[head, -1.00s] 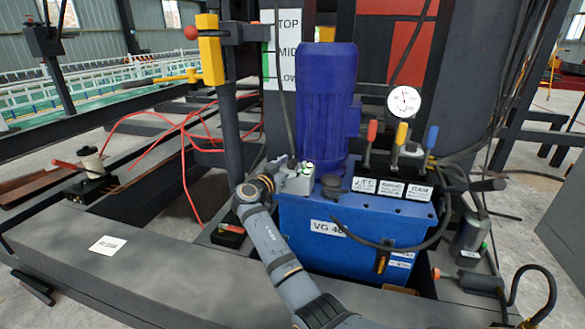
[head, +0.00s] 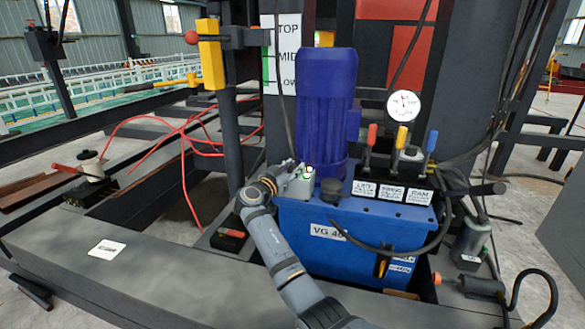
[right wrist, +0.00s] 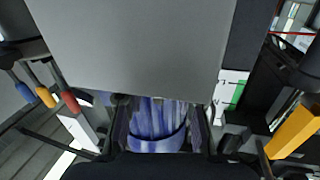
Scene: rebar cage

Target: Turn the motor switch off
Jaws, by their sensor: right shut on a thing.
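The grey motor switch box (head: 298,186) sits on the left end of the blue power unit's top, beside the blue motor (head: 326,105). A small round pale control with a little green shows at its upper right. My right gripper (head: 284,171) is at the left side of the box and touches it, shut on the motor switch. The contact itself is hidden in the head view. In the right wrist view a large grey face (right wrist: 130,45) fills the top, and the dark fingers (right wrist: 160,125) reach towards its lower edge with the motor behind. My left gripper is not in view.
The blue power unit (head: 350,263) has red, yellow and blue levers (head: 402,137) and a white gauge (head: 403,104) at right. A dark post (head: 230,130) with a yellow bracket (head: 210,55) stands left of my gripper. Red hoses (head: 150,118) lie further left.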

